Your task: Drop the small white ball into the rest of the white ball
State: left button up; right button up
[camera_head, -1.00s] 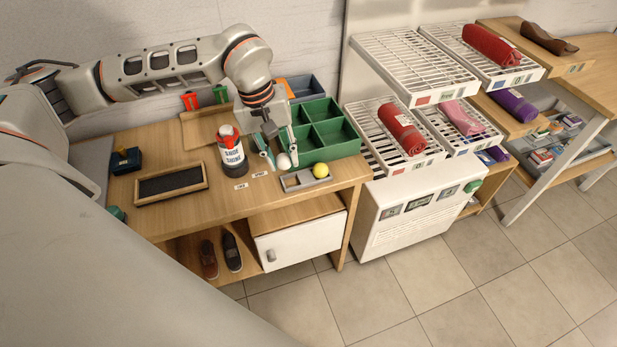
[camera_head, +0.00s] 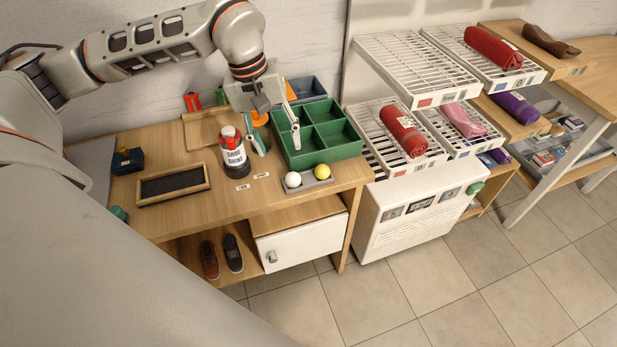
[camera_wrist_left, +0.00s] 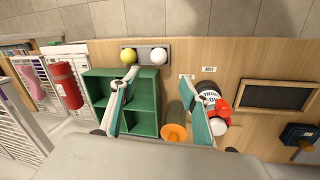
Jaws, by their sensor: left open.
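The small white ball (camera_head: 293,180) sits in the left seat of a small grey rest (camera_head: 310,186) near the front edge of the wooden table. A yellow ball (camera_head: 322,172) sits in the right seat of the same rest. In the left wrist view the white ball (camera_wrist_left: 157,55) and the yellow ball (camera_wrist_left: 127,56) sit side by side in the grey rest (camera_wrist_left: 142,60). My left gripper (camera_head: 279,148) is open and empty, raised above and behind the rest, apart from the white ball. My right gripper does not show.
A white and red shoe shine can (camera_head: 232,156) stands left of the gripper. A green divided tray (camera_head: 350,152) stands right of it. An orange-topped container (camera_wrist_left: 174,133) is behind the can. A dark framed tray (camera_head: 172,185) lies at left.

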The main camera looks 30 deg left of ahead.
pick_arm(q)
notch_tip(320, 180, up, 6)
jog(key=a, duration=0.1)
jog(key=shift+s+r, duration=0.15)
jog(key=shift+s, duration=0.25)
